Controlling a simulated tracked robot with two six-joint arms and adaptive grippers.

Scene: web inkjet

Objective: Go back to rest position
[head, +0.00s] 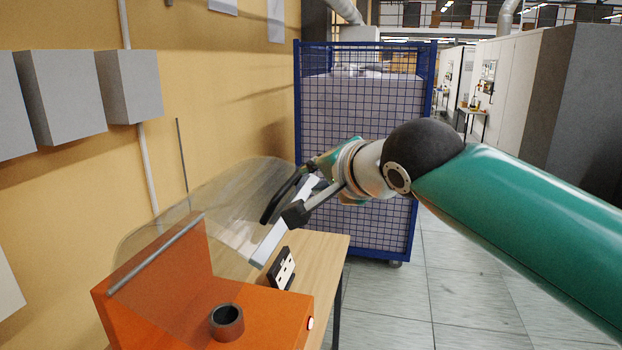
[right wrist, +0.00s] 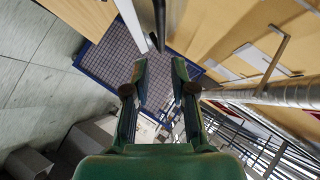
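My right arm comes in from the right in the head view. Its gripper (head: 279,215) is above the wooden table, close to the clear curved cover (head: 235,210) and a pale bar (head: 269,243). In the right wrist view the two fingers of my right gripper (right wrist: 160,66) stand apart with nothing held between them. A pale bar (right wrist: 130,22) and a dark rod show just beyond the fingertips there. I cannot tell whether the gripper touches the cover or the bar. My left arm and left gripper are not in view.
An orange machine (head: 262,318) with a dark round cup (head: 227,321) stands on the table (head: 322,250) at lower left. A blue mesh cage (head: 297,120) stands behind the gripper. Grey boxes (head: 60,95) hang on the yellow wall. Tiled floor (head: 460,295) is clear at right.

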